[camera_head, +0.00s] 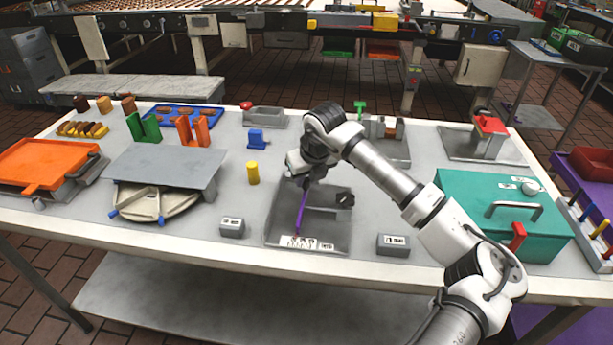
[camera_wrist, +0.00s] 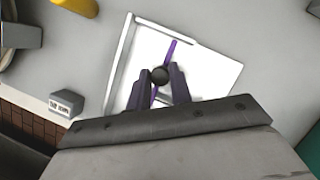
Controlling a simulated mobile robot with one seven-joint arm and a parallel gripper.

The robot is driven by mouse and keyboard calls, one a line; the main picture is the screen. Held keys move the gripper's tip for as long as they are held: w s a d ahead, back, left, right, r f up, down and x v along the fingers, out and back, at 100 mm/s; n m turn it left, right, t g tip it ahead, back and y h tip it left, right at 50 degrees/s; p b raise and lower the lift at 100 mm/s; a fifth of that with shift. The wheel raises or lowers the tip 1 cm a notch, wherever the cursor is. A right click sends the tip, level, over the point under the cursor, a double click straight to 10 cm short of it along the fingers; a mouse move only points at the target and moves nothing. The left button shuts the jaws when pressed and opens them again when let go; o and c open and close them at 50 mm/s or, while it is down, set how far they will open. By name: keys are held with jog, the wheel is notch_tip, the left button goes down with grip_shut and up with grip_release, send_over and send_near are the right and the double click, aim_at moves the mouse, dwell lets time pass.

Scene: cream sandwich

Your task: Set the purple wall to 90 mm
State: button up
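The purple wall (camera_head: 301,212) is a thin upright strip in a grey tray (camera_head: 340,232), running from near my gripper to the front edge. Printed scale labels (camera_head: 303,242) lie along the tray's front; the numbers are too small to read. My gripper (camera_head: 306,183) is down at the wall's far part. In the wrist view, its two dark fingers (camera_wrist: 162,82) stand on either side of a round black knob (camera_wrist: 160,74), with the purple wall (camera_wrist: 171,50) showing beyond. The gap is about the knob's width; I cannot tell whether the fingers press on it.
Small grey labelled blocks stand left (camera_head: 232,227) and right (camera_head: 393,245) of the tray. A yellow cylinder (camera_head: 253,173) and a blue piece (camera_head: 258,139) stand behind left. A teal box (camera_head: 497,213) is at right, a round device under a grey plate (camera_head: 165,170) at left.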

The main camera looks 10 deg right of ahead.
grip_shut()
jog(key=shift+s+d+f+b, duration=0.1)
jog(key=shift+s+d+b, duration=0.05)
jog(key=shift+d+b, duration=0.35)
jog(key=shift+s+d+f+b, duration=0.1)
jog(key=shift+d+b, duration=0.4)
jog(key=shift+s+d+r, duration=0.2)
jog(key=shift+d, duration=0.25)
jog(key=o, duration=0.6)
grip_release()
jog(key=b+v, duration=0.3)
jog(key=v, duration=1)
jog(key=shift+r, duration=0.4)
